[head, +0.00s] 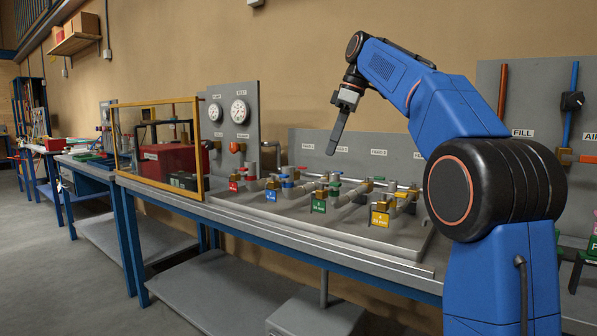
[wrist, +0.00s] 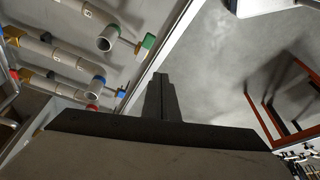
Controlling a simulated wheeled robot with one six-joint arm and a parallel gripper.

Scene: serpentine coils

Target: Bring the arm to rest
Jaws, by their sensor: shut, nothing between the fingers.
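My arm is blue with black joints and is bent at the right of the head view, raised over the bench. My gripper (head: 335,146) hangs from its end with the fingers pointing down, above the row of pipes and valves. The fingers look closed together with nothing in them. In the wrist view the dark gripper fingers (wrist: 161,95) meet at the middle, in front of the bench edge. The gripper appears clear of the valves in the head view.
Below the gripper, a grey tray (head: 330,232) carries pipes with coloured valves and tags. A yellow-framed guard (head: 198,150) with a red machine (head: 165,160) stands to the left. A gauge panel (head: 248,110) stands behind. Open floor (head: 60,255) lies front left.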

